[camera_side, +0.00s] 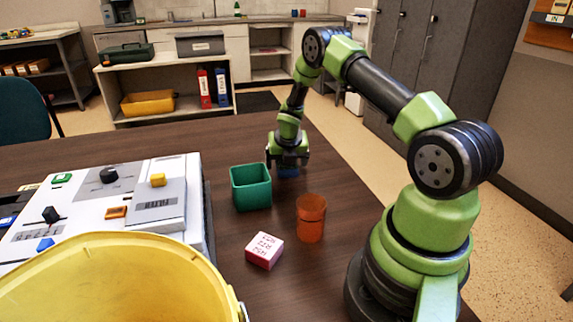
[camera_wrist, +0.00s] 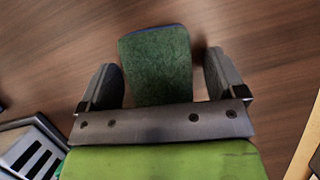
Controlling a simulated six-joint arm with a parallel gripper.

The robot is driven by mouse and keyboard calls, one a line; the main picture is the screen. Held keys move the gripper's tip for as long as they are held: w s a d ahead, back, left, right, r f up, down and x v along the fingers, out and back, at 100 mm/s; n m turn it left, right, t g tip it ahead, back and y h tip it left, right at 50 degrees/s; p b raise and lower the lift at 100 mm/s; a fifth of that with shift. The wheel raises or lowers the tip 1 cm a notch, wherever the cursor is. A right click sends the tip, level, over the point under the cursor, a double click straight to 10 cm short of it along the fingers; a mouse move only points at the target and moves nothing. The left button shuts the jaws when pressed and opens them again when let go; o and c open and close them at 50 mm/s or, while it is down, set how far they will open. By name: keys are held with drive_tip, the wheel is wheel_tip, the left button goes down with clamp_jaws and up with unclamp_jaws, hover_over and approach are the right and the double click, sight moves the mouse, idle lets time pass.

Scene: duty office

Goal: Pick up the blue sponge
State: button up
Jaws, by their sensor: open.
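The sponge (camera_wrist: 155,55) lies on the dark wooden table in the wrist view. Its upper face is dark green, and a thin blue edge shows along its far end. In the side view only a small blue part of the sponge (camera_side: 289,173) shows under my gripper (camera_side: 288,161). In the wrist view my gripper (camera_wrist: 162,75) is open, with one finger on each side of the sponge. Gaps show between the fingers and the sponge. The near end of the sponge is hidden behind the gripper's body.
A green open-topped bin (camera_side: 251,188) stands left of my gripper. An orange cup (camera_side: 311,218) and a pink-and-white block (camera_side: 264,251) stand nearer the camera. A white control panel (camera_side: 80,205) and a yellow bucket (camera_side: 120,285) fill the left. Table beyond the gripper is clear.

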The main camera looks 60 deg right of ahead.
drive_tip(key=c, duration=1)
